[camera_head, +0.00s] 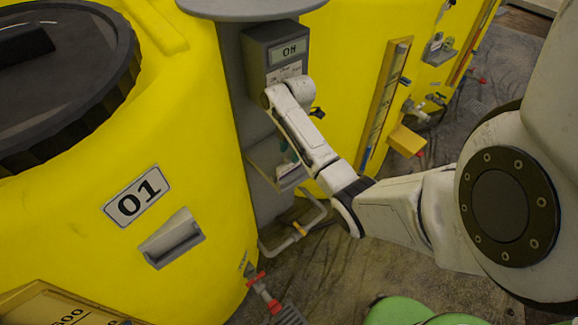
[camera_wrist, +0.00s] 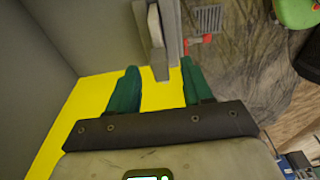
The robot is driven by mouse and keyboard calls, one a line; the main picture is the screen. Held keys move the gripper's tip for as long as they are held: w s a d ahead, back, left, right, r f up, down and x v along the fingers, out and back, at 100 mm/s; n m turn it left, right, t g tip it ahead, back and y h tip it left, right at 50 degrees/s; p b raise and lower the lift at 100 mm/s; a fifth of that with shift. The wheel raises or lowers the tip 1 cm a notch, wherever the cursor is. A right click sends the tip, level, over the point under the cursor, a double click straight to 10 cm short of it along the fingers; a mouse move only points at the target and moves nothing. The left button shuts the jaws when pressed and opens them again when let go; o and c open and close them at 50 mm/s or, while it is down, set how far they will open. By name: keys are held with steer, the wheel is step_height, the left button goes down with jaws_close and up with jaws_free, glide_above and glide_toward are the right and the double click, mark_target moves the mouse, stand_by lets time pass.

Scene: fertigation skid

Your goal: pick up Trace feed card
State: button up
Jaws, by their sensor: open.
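My gripper (camera_wrist: 158,69) is open, its two green fingers apart at the grey column. In the head view, a bit of green (camera_head: 285,157) below my forearm looks like a fingertip, at a small grey holder (camera_head: 262,152) with a pale label on its front. In the wrist view, a thin pale strip (camera_wrist: 155,25) runs along a grey edge (camera_wrist: 160,70), just ahead of the gap between the fingers. I cannot tell whether this strip is the Trace feed card or part of the holder. No card can be clearly made out in the head view.
A grey controller box (camera_head: 275,55) reading ON is mounted above the holder. Yellow tanks (camera_head: 215,95) stand close on both sides. A grey pipe (camera_head: 300,232) runs below, and a red-handled valve (camera_head: 262,285) sits near the floor.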

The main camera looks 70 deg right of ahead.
mark_target(289, 155)
steer(key=shift+w+a+f, duration=0.1)
steer(key=shift+a+f, duration=0.05)
steer(key=shift+f, duration=0.75)
steer(key=shift+a+f, duration=0.1)
steer(key=shift+f, duration=0.8)
steer(key=shift+c, duration=0.5)
jaws_close()
